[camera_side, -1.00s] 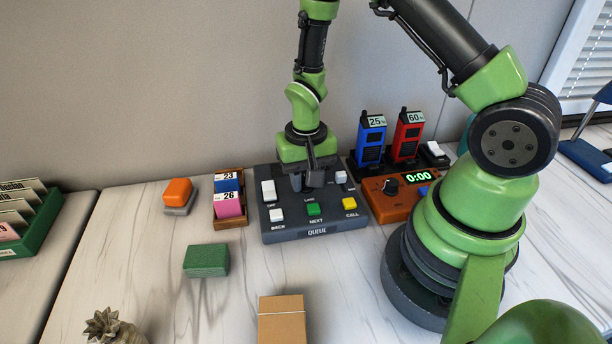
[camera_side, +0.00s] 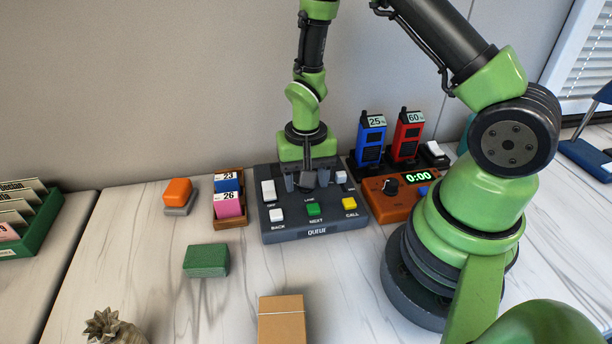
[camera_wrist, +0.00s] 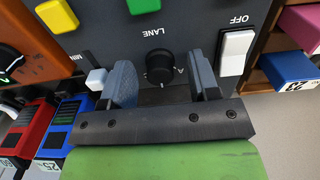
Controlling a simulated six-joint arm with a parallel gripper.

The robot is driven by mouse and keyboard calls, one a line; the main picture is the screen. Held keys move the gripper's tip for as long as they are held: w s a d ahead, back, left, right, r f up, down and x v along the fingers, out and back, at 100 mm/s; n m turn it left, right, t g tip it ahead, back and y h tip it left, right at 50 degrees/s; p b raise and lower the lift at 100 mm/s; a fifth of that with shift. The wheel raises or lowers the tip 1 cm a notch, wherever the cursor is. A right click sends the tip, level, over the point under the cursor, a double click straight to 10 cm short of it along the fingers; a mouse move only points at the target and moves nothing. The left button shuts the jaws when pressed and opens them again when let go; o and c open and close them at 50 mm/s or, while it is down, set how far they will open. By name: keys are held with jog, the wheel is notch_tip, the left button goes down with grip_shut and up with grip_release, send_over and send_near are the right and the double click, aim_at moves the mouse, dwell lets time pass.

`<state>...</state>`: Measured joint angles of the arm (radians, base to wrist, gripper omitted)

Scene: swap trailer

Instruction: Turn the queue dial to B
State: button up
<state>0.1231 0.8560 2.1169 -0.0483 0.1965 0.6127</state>
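The queue box (camera_side: 290,234) is a dark grey panel standing below my gripper in the side view. Its round black dial (camera_wrist: 159,67), under the LANE label, shows in the wrist view with a letter A beside it. No B is readable there. My gripper (camera_side: 307,184) points down over the rear of the box. In the wrist view its two blue-grey fingers (camera_wrist: 161,78) are open, one on each side of the dial, with a visible gap to it. In the side view the gripper largely hides the dial.
On the box are a white OFF switch (camera_side: 268,190), a white BACK button (camera_side: 277,215), a green NEXT button (camera_side: 314,209) and a yellow CALL button (camera_side: 349,203). A card tray (camera_side: 231,222) stands left; an orange timer (camera_side: 398,207) and two radios stand right.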

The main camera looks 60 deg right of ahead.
notch_tip(320, 180, up, 10)
dwell(0.6)
jog(key=s+a+r+n+t+y, duration=0.1)
jog(key=s+a+r+n+t, duration=0.1)
jog(key=s+r, duration=0.4)
jog(key=s+a+r+n+t+y, duration=0.1)
jog(key=s+a+r+n+t, duration=0.2)
jog(key=r, duration=0.8)
jog(key=s+a+t, duration=0.1)
jog(key=s+t, duration=0.1)
jog(key=s, duration=0.1)
jog(key=shift+s, duration=0.15)
jog(key=shift+r, duration=0.1)
jog(key=shift+c, duration=0.3)
dwell(1.6)
